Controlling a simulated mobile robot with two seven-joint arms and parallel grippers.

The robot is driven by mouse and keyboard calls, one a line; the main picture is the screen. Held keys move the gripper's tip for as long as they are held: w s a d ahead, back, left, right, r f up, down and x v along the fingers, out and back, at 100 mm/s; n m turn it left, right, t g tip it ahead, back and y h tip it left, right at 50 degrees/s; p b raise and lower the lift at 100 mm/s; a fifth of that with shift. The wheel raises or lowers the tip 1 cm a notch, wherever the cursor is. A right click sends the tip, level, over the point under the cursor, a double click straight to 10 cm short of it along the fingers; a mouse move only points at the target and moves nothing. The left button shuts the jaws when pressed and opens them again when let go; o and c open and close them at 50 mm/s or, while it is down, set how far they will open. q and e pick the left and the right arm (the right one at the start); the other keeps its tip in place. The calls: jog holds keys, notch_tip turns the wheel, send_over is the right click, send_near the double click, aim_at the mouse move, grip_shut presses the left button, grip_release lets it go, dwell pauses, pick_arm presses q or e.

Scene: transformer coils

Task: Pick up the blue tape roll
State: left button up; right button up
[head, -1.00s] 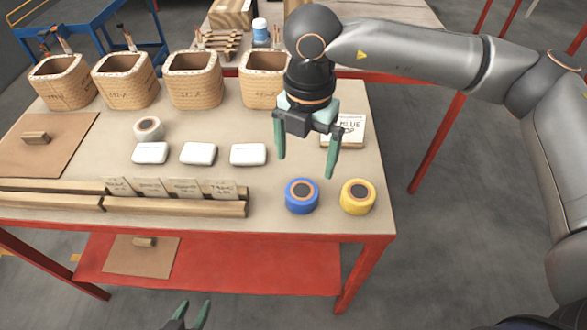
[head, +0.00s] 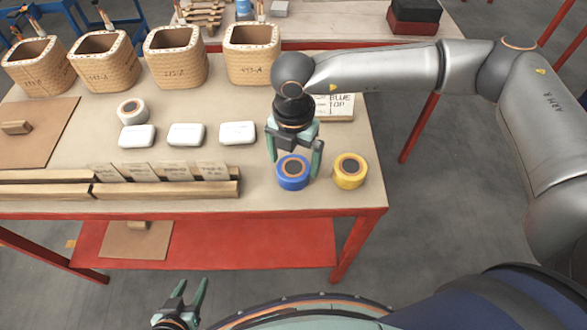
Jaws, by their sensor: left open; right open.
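My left gripper (head: 188,296) is open and empty at the bottom of the view, in front of the table and far from the roll.
A yellow tape roll (head: 350,172) sits close to the right. A white roll (head: 132,111), white boxes (head: 186,134) and wooden rails (head: 165,190) with cards lie to the left. Several wicker-like coils (head: 175,58) stand behind. A labelled box (head: 337,107) is partly hidden behind my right arm.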

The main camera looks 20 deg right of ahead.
jog(key=shift+f, duration=0.65)
jog(key=c, duration=1.2)
